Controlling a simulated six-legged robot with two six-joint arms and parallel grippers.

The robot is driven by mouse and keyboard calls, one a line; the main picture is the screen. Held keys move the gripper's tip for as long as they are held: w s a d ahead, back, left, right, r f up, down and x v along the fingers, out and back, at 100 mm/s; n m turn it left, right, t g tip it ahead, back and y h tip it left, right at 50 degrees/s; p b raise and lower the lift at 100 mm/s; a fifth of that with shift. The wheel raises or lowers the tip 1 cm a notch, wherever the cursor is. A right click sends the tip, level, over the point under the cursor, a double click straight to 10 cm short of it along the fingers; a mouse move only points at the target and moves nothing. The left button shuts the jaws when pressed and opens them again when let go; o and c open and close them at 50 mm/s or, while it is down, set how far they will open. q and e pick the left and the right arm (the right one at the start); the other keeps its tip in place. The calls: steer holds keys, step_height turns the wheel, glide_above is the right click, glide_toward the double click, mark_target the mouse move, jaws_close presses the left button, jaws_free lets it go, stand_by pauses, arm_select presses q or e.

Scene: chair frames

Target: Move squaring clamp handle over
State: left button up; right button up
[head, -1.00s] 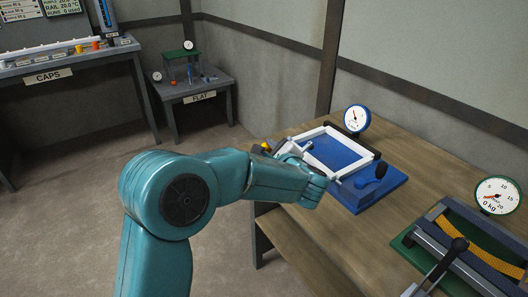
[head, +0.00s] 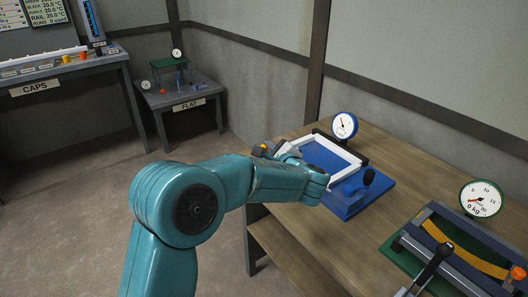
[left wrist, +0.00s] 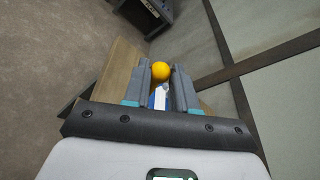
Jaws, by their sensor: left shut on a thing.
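The blue squaring fixture (head: 347,201) sits on the wooden bench with a white rectangular frame (head: 345,153) on it. The squaring clamp handle's yellow knob (head: 265,146) shows at the fixture's left end, partly behind my arm. In the left wrist view the round yellow knob (left wrist: 160,71) sits between the fingertips of my left gripper (left wrist: 161,78), which is shut on it. In the head view my left gripper (head: 259,153) is mostly hidden behind my arm. My right gripper is in neither view.
A white dial gauge (head: 344,125) stands behind the blue fixture, and a dark knob (head: 368,177) stands at its right. A green fixture (head: 405,262) with a black-handled lever (head: 435,262) and a kg dial (head: 481,198) is at the lower right. Bare bench (head: 300,222) lies in front.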

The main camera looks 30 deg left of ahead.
arm_select(q)
steer(key=shift+o, duration=0.2)
steer(key=shift+w+d+r+p, duration=0.25)
steer(key=shift+w+p, duration=0.15)
steer(key=shift+w, duration=0.15)
steer(key=shift+w+d+r+p, duration=0.25)
steer(key=shift+w+p, duration=0.1)
steer(key=shift+w, duration=0.2)
steer(key=shift+w+d+f, duration=0.1)
steer(key=shift+w+d, duration=0.05)
steer(key=shift+w, duration=0.2)
steer(key=shift+o, duration=0.2)
steer(key=shift+w+d+p, duration=0.25)
steer(key=shift+w+p, duration=0.05)
steer(key=shift+w, duration=0.15)
steer(key=o, duration=0.9)
steer(key=shift+w, duration=0.1)
steer(key=b+v, duration=0.1)
steer(key=v, duration=1.5)
steer(key=shift+f, duration=0.1)
